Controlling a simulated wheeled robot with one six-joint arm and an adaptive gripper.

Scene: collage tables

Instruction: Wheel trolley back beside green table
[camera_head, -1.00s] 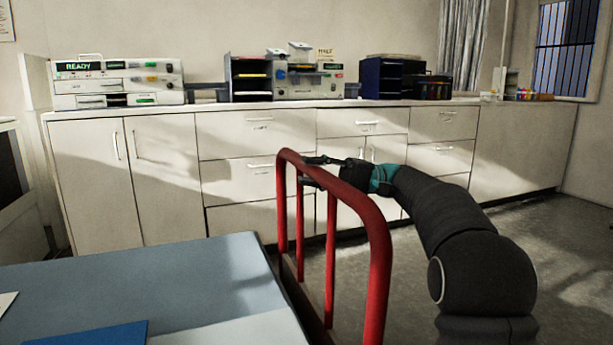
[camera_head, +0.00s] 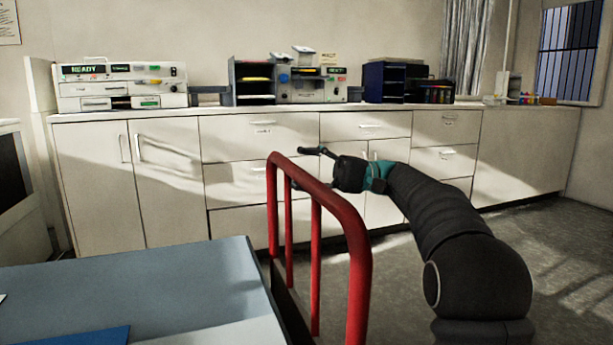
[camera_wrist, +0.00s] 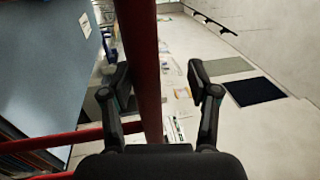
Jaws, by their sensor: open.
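The trolley's red tubular handle (camera_head: 335,205) stands upright in the head view, just right of a blue-grey tabletop. My gripper (camera_head: 308,168) is at the far upper part of this handle, its fingers spread. In the wrist view the red bar (camera_wrist: 140,60) runs between the two open fingers (camera_wrist: 162,88), nearer the left one; I cannot tell whether either touches it. Most of the trolley's body is out of view; a dark lower edge (camera_head: 290,308) shows at the handle's foot. The blue-grey tabletop (camera_head: 170,285) fills the lower left. No clearly green table shows.
A long white cabinet counter (camera_head: 262,128) runs along the back wall, with a READY device (camera_head: 120,85), dark organisers (camera_head: 384,82) and other equipment on it. A blue sheet (camera_head: 95,336) lies on the tabletop. Grey floor (camera_head: 550,250) is open at the right.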

